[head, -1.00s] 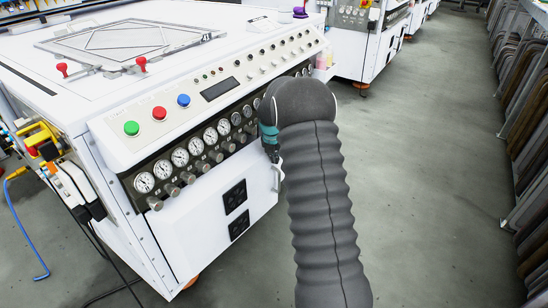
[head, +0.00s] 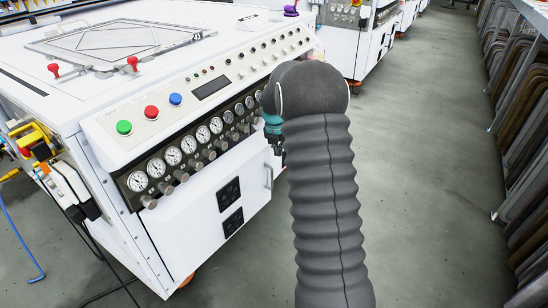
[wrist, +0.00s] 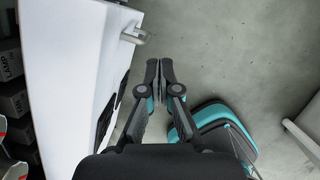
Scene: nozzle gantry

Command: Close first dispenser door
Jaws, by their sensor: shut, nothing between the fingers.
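The dispenser is a white machine (head: 120,50) with a row of gauges (head: 188,145) along its front. Below them is a white front panel (head: 185,222), with a metal handle (head: 268,176) at its right end. How far this door stands open is unclear. My gripper (wrist: 159,70) is shut and empty, with its fingertips together. In the wrist view the handle (wrist: 136,36) is ahead and slightly left of the fingertips, with a gap between. The white panel (wrist: 75,75) is to their left. In the head view my arm hides most of the gripper.
Black sockets (head: 230,193) are on the front panel. Another white machine (head: 345,45) stands behind. Racks of dark panels (head: 525,130) line the right side. The grey floor (head: 425,160) between is clear. Cables and a blue hose (head: 22,240) are at the left.

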